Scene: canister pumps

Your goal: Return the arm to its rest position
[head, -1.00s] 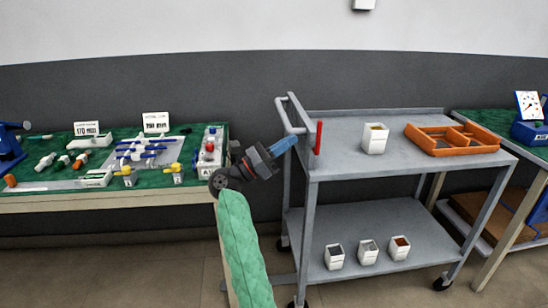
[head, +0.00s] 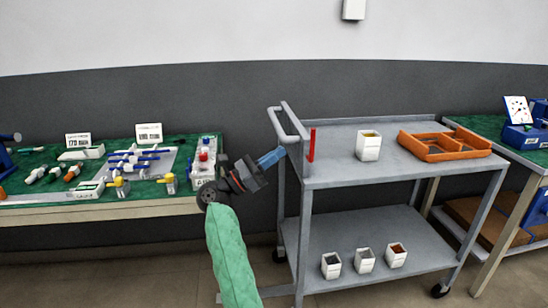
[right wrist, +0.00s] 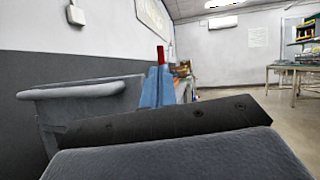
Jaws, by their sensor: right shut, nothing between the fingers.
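My right arm, in a green sleeve, rises from the bottom of the head view. Its dark right gripper with blue fingers (head: 270,158) points right and slightly up, in front of the cart's left handle end. The blue fingers (right wrist: 158,88) also show in the right wrist view, close together and empty, with a red upright piece (right wrist: 161,55) just behind their tips. My left gripper is in neither view.
A grey two-tier cart (head: 345,178) stands right of the gripper. It carries a white canister (head: 368,146), an orange divided tray (head: 445,146) and several small white canisters below. A green-topped table (head: 130,190) with parts and signs is at left. Another table (head: 490,127) is at right.

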